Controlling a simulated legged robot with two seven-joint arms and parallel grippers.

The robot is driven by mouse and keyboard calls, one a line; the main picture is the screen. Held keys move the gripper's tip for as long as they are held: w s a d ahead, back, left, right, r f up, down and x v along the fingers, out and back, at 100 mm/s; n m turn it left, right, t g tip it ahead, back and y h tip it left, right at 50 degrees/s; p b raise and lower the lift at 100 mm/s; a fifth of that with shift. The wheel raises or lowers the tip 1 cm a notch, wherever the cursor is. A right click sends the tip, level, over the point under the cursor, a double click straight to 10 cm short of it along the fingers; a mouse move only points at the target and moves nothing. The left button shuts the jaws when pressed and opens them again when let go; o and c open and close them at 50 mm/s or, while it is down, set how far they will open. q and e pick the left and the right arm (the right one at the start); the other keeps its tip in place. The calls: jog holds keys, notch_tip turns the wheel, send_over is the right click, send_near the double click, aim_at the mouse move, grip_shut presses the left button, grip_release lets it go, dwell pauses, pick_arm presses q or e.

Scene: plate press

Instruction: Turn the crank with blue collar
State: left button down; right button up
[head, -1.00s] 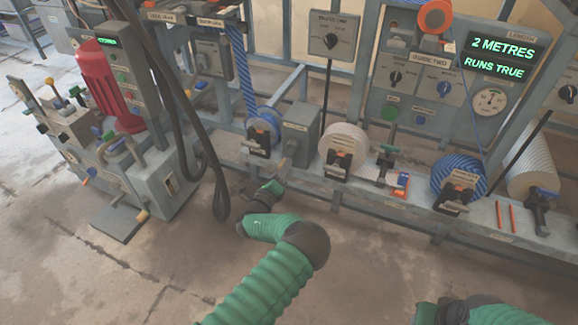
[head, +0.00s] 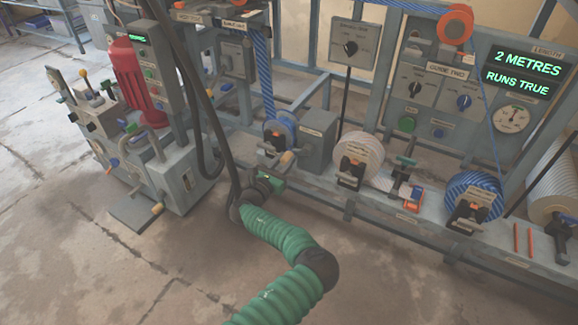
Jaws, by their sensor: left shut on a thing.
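My left gripper (head: 272,182) is at the front edge of the bench, shut on the end of a crank (head: 287,159). This crank has a tan part and stands in front of a grey box (head: 318,136). The gripper and wrist cover much of the crank, and I cannot make out its collar. A blue-striped strap reel (head: 282,128) with a black clamp is just behind and left of it. My right gripper is not in view.
A dark hose (head: 214,135) hangs close left of my left wrist. A grey machine with a red cylinder (head: 132,75) stands left. A white reel (head: 357,155), a blue reel (head: 473,195) and a green display (head: 524,73) are right. The floor in front is clear.

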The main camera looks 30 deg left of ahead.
pick_arm(q)
jog(key=shift+a+r+m, duration=0.3)
jog(key=shift+r+m, duration=0.25)
jog(key=shift+m, duration=0.65)
jog(key=shift+r+m+b, duration=0.3)
jog(key=shift+r+m, duration=0.45)
jog(key=shift+m, duration=0.55)
jog(key=shift+r, duration=0.1)
jog(key=c, duration=1.1)
grip_release()
jog(key=shift+s+p, duration=0.3)
jog(key=s+p, duration=0.3)
jog(key=s, duration=0.3)
jog(key=shift+s+a, duration=0.15)
jog(key=shift+s, duration=0.25)
